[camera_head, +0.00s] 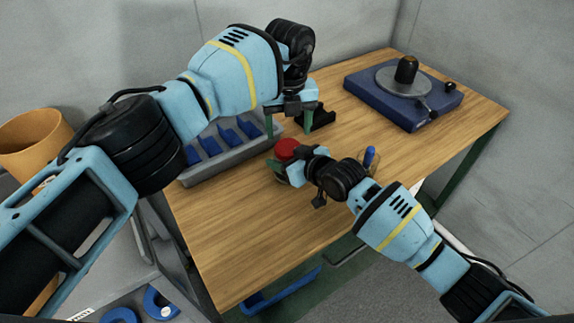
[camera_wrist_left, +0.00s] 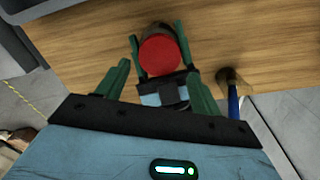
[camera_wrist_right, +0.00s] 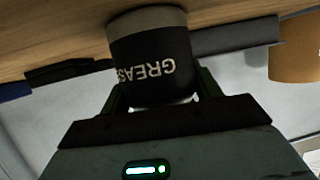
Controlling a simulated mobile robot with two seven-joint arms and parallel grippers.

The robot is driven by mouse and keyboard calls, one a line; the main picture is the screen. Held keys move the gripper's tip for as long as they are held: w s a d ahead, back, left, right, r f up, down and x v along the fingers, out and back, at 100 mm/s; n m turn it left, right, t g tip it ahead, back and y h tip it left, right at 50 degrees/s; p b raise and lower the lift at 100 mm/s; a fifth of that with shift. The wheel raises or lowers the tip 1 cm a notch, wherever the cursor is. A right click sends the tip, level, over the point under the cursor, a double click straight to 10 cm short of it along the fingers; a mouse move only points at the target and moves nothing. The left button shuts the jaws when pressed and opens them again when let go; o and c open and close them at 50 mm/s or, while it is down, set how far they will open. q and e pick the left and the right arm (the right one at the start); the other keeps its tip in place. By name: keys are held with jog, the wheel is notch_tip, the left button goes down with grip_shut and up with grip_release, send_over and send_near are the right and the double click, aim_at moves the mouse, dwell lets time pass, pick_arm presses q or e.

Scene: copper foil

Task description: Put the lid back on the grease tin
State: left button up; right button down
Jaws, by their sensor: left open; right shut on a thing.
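The grease tin (camera_wrist_right: 150,55) is dark with a pale band and GREASE lettering, upside down in the right wrist view. Its round red top (camera_wrist_left: 160,55) faces up in the left wrist view; I cannot tell whether this is the lid or the contents. The tin also shows in the head view (camera_head: 286,150). My right gripper (camera_head: 293,172) is shut on the tin's sides, low over the table. My left gripper (camera_head: 289,130) is open and empty, just behind and above the tin, fingers pointing down. No separate lid is clearly visible.
A grey tray (camera_head: 205,165) with blue compartments lies left of the tin. A black object (camera_head: 320,119) lies behind it. A blue-handled tool (camera_head: 369,157) stands to the right. A blue turntable unit (camera_head: 420,106) is at the back right. The wooden table's (camera_head: 230,240) front left is clear.

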aim_at(288, 147)
pick_arm(q)
jog(key=shift+r, duration=1.6)
jog(key=shift+f, duration=0.15)
jog(key=shift+f, duration=3.9)
jog(key=c, duration=0.8)
jog(key=o, duration=1.1)
